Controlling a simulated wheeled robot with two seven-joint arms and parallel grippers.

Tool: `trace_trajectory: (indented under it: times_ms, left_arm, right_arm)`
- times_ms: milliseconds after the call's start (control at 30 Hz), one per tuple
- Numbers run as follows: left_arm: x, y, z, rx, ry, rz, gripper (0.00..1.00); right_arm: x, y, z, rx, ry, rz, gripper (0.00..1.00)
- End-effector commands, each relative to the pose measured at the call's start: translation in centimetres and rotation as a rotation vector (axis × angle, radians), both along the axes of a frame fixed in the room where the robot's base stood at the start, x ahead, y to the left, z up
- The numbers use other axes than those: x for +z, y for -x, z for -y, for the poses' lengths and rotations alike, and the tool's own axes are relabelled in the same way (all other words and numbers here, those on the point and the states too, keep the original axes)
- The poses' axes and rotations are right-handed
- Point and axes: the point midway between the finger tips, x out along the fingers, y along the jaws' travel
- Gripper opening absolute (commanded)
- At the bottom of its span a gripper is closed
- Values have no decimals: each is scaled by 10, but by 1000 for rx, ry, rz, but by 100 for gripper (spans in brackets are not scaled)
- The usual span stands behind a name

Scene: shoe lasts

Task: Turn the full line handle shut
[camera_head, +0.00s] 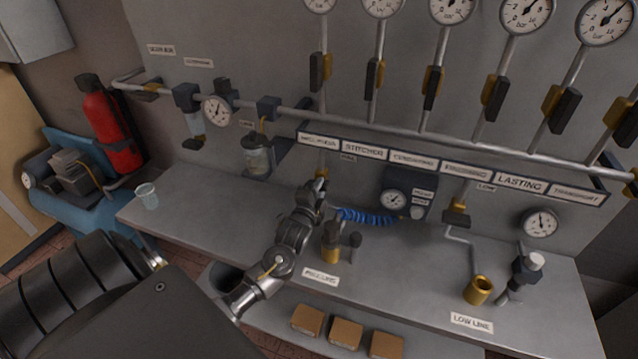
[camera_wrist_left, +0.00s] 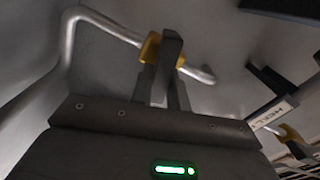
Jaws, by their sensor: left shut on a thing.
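The full line valve (camera_head: 322,172) has a yellow body on a pipe at the back wall, above the "FULL LINE" label (camera_head: 320,277). My left gripper (camera_head: 318,188) reaches up to it from below and is shut on its handle. In the left wrist view, the dark handle (camera_wrist_left: 170,48) is at the fingertips (camera_wrist_left: 168,75), beside the yellow valve body (camera_wrist_left: 150,46) on a bent grey pipe (camera_wrist_left: 98,22). The fingers and handle overlap, so the handle's exact angle is hard to tell. My right gripper is not in view.
A brass fitting (camera_head: 330,248) and blue coiled hose (camera_head: 368,217) are close to my left arm. A clear cup (camera_head: 147,196) stands on the bench's left, where the top is mostly free.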

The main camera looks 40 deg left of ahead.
Motion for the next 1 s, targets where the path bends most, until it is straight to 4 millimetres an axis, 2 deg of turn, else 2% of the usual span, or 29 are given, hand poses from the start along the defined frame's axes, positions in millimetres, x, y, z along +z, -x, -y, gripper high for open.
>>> trace_trajectory:
  times_ms: [100, 400, 1000]
  left_arm:
    - [1, 0, 0, -1, -83, -30, 0]
    - [-2, 0, 1, 0, -231, -79, 0]
    - [-4, 0, 1, 0, -289, -101, 0]
  right_arm:
    - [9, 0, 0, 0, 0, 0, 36]
    - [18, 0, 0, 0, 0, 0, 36]
    - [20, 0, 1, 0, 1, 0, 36]
